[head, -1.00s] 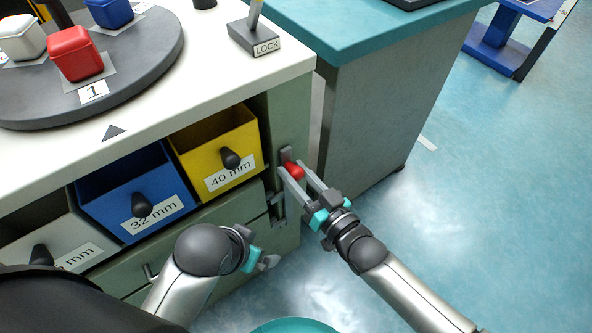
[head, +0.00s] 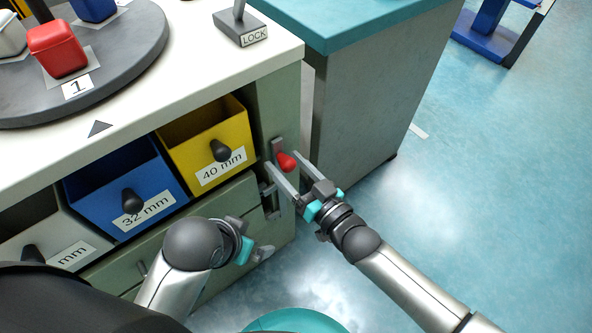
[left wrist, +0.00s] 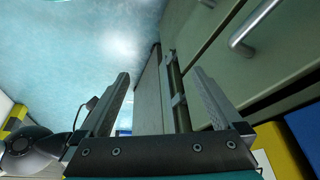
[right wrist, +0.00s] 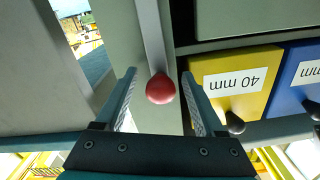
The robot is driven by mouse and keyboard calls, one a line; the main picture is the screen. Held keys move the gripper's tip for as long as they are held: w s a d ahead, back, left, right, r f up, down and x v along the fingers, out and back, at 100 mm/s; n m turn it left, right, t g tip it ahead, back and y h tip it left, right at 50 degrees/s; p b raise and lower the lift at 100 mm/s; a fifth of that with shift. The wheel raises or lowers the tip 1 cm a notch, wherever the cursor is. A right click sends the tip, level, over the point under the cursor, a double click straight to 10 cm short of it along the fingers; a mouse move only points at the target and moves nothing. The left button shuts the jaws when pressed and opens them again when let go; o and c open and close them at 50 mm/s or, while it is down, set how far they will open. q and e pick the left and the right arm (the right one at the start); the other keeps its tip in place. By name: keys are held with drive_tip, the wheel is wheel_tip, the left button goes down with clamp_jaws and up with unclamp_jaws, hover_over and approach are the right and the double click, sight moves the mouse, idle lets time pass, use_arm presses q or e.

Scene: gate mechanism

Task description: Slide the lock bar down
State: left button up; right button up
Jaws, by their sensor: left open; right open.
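The lock bar's red knob (head: 286,161) sticks out from a grey upright strip (head: 277,147) on the green cabinet's front, right of the yellow drawer. My right gripper (head: 283,159) is open with a finger on each side of the knob. In the right wrist view the red knob (right wrist: 160,88) lies between the two spread fingers, with gaps on both sides. Grey bracket parts (head: 269,197) show lower on the cabinet, partly behind my right fingers. My left gripper (left wrist: 160,85) is open and empty, low in front of the cabinet.
Yellow (head: 205,150) and blue (head: 125,190) drawers stand left of the knob. A block marked LOCK (head: 240,27) sits on the white top near the turntable (head: 130,60). A teal-topped grey cabinet (head: 365,110) stands to the right. Open floor (head: 480,190) lies beyond.

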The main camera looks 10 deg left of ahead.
drive_tip(key=shift+d, duration=0.1)
drive_tip(key=shift+s+d, duration=0.2)
drive_tip(key=shift+s, duration=0.05)
use_arm(q)
wheel_tip(320, 180, down, 10)
drive_tip(key=s+g+p, duration=0.1)
drive_tip(key=s+p, duration=0.1)
drive_tip(key=p, duration=0.3)
drive_tip(key=shift+s+a+g, duration=0.15)
drive_tip(key=shift+s+g, duration=0.05)
drive_tip(key=shift+g, duration=0.2)
use_arm(e)
drive_tip(key=v, duration=1.4)
drive_tip(key=shift+s+d, duration=0.15)
